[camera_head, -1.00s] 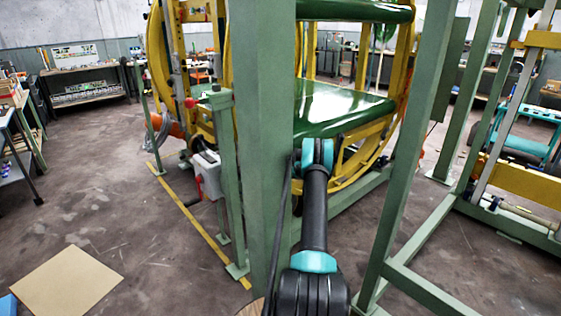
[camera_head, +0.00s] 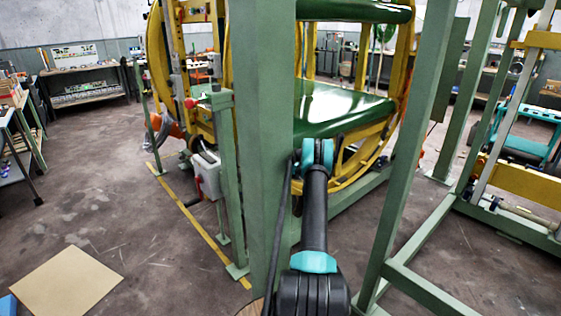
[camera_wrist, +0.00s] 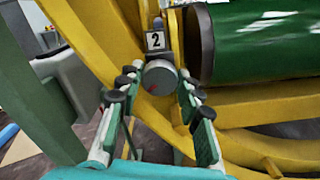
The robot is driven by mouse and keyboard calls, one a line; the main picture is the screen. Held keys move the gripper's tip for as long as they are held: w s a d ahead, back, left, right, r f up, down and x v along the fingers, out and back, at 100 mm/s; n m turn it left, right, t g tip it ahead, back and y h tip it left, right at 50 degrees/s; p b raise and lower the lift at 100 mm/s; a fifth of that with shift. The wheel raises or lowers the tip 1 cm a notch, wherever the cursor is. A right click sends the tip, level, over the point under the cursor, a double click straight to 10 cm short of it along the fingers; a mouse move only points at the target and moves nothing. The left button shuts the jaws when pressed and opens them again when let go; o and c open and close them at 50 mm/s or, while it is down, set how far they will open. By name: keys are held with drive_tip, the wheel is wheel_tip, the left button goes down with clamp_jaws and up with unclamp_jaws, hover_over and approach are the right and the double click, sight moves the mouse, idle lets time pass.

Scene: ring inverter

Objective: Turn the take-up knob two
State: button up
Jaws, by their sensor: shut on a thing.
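The take-up knob two is a round grey knob (camera_wrist: 159,78) in the wrist view, below a small plate marked "2" (camera_wrist: 155,41). It sits at the yellow ring frame (camera_wrist: 110,60). A small red mark shows low on its face. My gripper (camera_wrist: 160,92) has its two fingers on either side of the knob, their tips close against it, and is shut on it. In the head view a green post and my own arm hide the knob and my gripper.
A green roller (camera_wrist: 260,45) lies right of the knob. In the head view, a green post (camera_head: 262,150) stands close left of my arm, and another green frame (camera_head: 405,170) stands to the right. A grey box (camera_head: 207,175) and open floor lie left.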

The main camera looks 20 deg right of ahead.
drive_tip(key=shift+f+m, duration=0.1)
drive_tip(key=shift+m, duration=2.1)
drive_tip(key=o, duration=1.2)
drive_tip(key=shift+c, duration=0.2)
drive_tip(key=shift+s, duration=0.1)
drive_tip(key=v, duration=1.2)
